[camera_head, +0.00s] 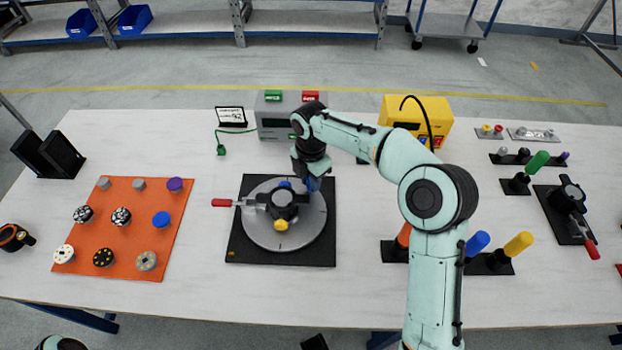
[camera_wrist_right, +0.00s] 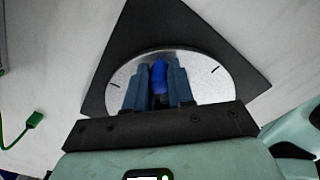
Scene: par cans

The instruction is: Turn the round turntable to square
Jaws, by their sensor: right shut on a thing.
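The round turntable (camera_head: 258,232) is a grey metal disc on a square black base (camera_head: 245,250), left of the table's middle. Its dark hub (camera_head: 283,203) has a yellow part (camera_head: 281,225) at the front, and a red-tipped lever (camera_head: 222,203) points left. My right gripper (camera_head: 312,183) is low over the disc's far right side. In the right wrist view its fingers (camera_wrist_right: 159,88) are shut on an upright blue peg (camera_wrist_right: 159,73) over the disc, which has dark tick marks. The gripper hides part of the disc there. My left gripper is not in view.
An orange mat (camera_head: 120,245) with several round pieces lies left. A grey box (camera_head: 285,118) and a yellow box (camera_head: 440,122) stand behind. Blue (camera_head: 477,243) and yellow (camera_head: 519,243) handles stand right of my right arm. Bare white table lies in front of the turntable.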

